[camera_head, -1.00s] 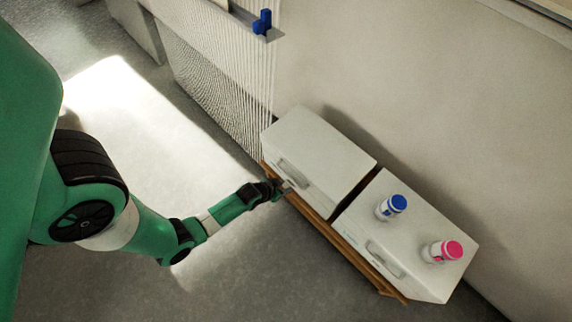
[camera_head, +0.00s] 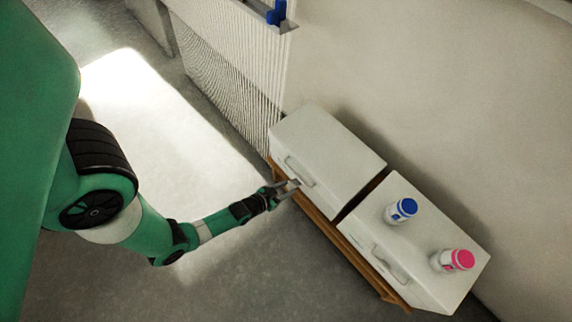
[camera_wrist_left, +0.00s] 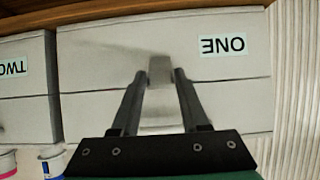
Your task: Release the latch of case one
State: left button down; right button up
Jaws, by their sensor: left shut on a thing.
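Case one (camera_head: 335,140) is the white case at the left of the pair in the head view. In the left wrist view its label ONE (camera_wrist_left: 223,45) shows upside down. My left gripper (camera_head: 294,184) is at its front face, just below the handle (camera_head: 299,171). In the wrist view the fingertips (camera_wrist_left: 160,77) are shut on a small grey latch (camera_wrist_left: 160,68) at the front seam. The lid looks closed; the finer shape of the latch is blurred. My right gripper is not in view.
Case two (camera_head: 440,225) stands beside case one, with a blue-capped bottle (camera_head: 401,212) and a pink-capped bottle (camera_head: 452,260) on top. Both cases rest on a wooden table (camera_head: 335,236) by the wall. Floor in front is clear.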

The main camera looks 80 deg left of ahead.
pick_arm(q)
jog(key=shift+s+f, duration=0.1)
jog(key=shift+f, duration=0.05)
jog(key=c, duration=0.6)
grip_release()
jog(key=shift+o, duration=0.2)
jog(key=p+v, duration=0.6)
jog(key=v, duration=0.5)
jog(key=shift+s+r, duration=0.15)
jog(key=shift+r, duration=0.05)
